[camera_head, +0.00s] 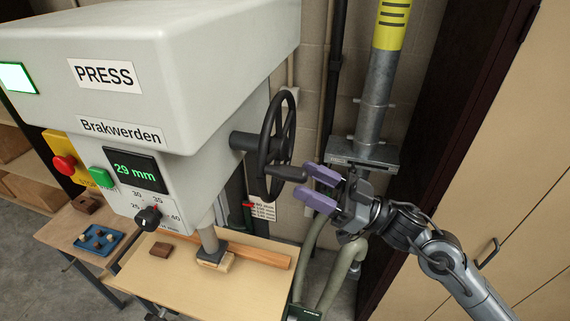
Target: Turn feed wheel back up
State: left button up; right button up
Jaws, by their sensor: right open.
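The black spoked feed wheel (277,145) stands on the right side of the grey press (200,60). Its dark handle (287,173) sticks out to the right from the lower part of the rim. My right gripper (312,186) has purple fingers and is open just right of the handle. Its fingertips are very close to the handle's end; I cannot tell whether they touch. The press display (135,171) reads 29 mm. The press ram (208,238) reaches down to a small wooden block (215,259) on the table. My left gripper is not in view.
A blue tray (99,240) with small pieces lies on the side table. A metal pipe (376,100) and grey hoses (340,268) stand behind my right gripper. Cabinet doors (510,190) are at right.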

aim_at(275, 165)
jog(key=p+x, duration=0.1)
jog(key=x, duration=0.4)
jog(key=shift+a+r, duration=0.15)
jog(key=shift+a, duration=0.15)
jog(key=shift+c, duration=0.3)
grip_shut()
